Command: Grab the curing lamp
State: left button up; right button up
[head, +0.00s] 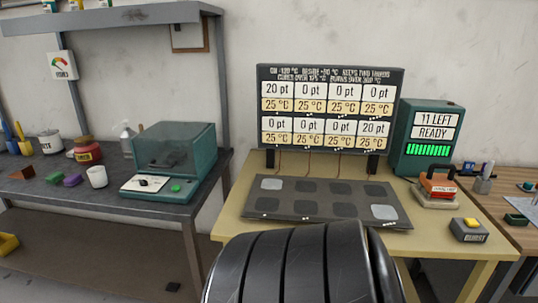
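An orange-red device with a dark handle on top (438,186) sits on a pale base at the right side of the yellow table. It looks like the curing lamp, but its label is too small to read. Neither of my grippers is in view, so nothing is seen touching it.
The yellow table (238,225) also bears a dark mat of square pads (325,208), a readings board (330,70), a green box reading "11 LEFT READY" (428,165) and a grey box with a yellow button (469,230). A large black ribbed shape hides the table's front middle.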

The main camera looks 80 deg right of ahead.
aim_at(432, 184)
jog(key=z, duration=3.25)
jog(key=i+z, duration=0.45)
jog(key=z, duration=0.2)
